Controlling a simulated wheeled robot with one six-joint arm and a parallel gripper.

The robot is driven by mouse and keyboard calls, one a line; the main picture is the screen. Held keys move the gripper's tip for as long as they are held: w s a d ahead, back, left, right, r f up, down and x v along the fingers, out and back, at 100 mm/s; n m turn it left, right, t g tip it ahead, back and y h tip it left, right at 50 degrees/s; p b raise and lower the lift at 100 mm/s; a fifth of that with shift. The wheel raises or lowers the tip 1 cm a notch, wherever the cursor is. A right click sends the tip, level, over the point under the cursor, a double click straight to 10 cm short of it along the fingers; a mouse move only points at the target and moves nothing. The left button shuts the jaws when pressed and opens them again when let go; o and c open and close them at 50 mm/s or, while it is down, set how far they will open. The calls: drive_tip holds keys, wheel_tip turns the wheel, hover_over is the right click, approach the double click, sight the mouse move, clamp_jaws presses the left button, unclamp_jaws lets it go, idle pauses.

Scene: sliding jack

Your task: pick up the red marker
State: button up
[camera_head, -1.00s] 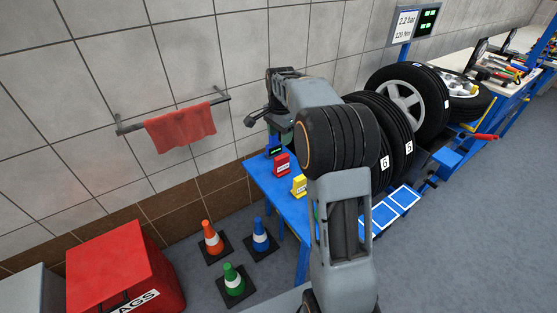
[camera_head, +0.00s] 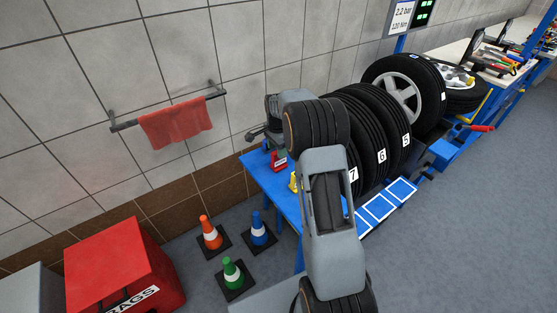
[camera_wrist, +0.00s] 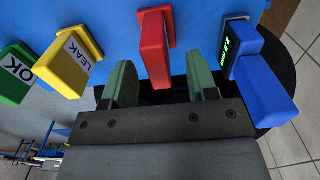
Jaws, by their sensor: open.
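The red marker (camera_wrist: 155,46) is an upright red block on the blue table (camera_wrist: 116,24) in the wrist view. My gripper (camera_wrist: 161,82) is open, with one green finger on each side of the red marker's near end. A gap shows on both sides, and nothing is held. In the head view the red marker (camera_head: 279,162) shows partly on the blue table, beside my arm. The gripper's fingers are hidden there.
A yellow LEAK marker (camera_wrist: 75,58) and a green OK marker (camera_wrist: 14,72) stand left of the red one. A blue block with a lit display (camera_wrist: 258,78) stands close on the right. Tyres (camera_head: 372,130) stand right of my arm.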

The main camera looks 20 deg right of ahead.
drive_tip(key=shift+s+d+f+p, duration=0.15)
drive_tip(key=shift+f+p, duration=0.25)
drive_tip(key=shift+f, duration=1.8)
drive_tip(key=shift+c, duration=0.3)
drive_tip(key=c, duration=0.9)
clamp_jaws()
drive_tip(key=shift+r, duration=0.15)
